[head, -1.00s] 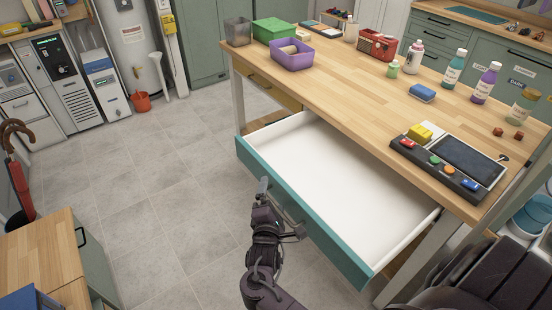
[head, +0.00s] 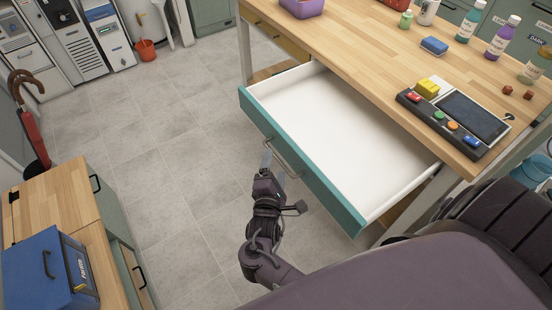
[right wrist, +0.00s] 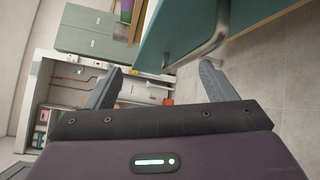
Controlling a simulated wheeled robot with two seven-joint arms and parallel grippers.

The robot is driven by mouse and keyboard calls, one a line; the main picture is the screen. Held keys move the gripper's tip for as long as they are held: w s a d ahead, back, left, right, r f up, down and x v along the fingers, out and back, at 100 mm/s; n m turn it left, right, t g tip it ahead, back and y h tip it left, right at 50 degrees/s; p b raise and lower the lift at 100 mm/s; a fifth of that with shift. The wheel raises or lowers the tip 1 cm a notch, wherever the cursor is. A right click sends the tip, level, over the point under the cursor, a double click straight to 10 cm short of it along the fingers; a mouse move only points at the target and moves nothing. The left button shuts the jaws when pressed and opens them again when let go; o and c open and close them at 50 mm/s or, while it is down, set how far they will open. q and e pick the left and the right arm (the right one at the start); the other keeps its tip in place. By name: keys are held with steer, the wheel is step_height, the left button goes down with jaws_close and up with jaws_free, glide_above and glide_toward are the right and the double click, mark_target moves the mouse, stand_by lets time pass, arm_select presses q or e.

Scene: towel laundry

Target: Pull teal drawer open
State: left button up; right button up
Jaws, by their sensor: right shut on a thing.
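The teal drawer (head: 318,180) stands pulled well out from under the wooden-topped workbench, its white inside bare and empty. In the right wrist view the teal front (right wrist: 185,28) slants across the top. The metal drawer handle (head: 284,158) is on the front; it also shows in the right wrist view (right wrist: 213,42). My right gripper (head: 267,160) is at the handle, outside the drawer front, shut on the handle; its fingers (right wrist: 160,85) stand apart in the right wrist view, and the exact contact is hard to see. My left gripper is not in view.
A wooden-topped cabinet (head: 60,200) with a blue box (head: 48,268) stands at left. Grey floor (head: 165,150) lies clear between.

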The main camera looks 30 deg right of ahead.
steer(key=shift+s+a+r, duration=0.35)
steer(key=shift+s+a, duration=0.2)
steer(key=shift+s, duration=0.1)
steer(key=shift+s+a+r, duration=0.3)
steer(key=shift+s+a, duration=0.2)
steer(key=shift+s, duration=0.1)
steer(key=c, duration=0.6)
steer(key=shift+f+p, duration=0.4)
steer(key=shift+p, duration=0.15)
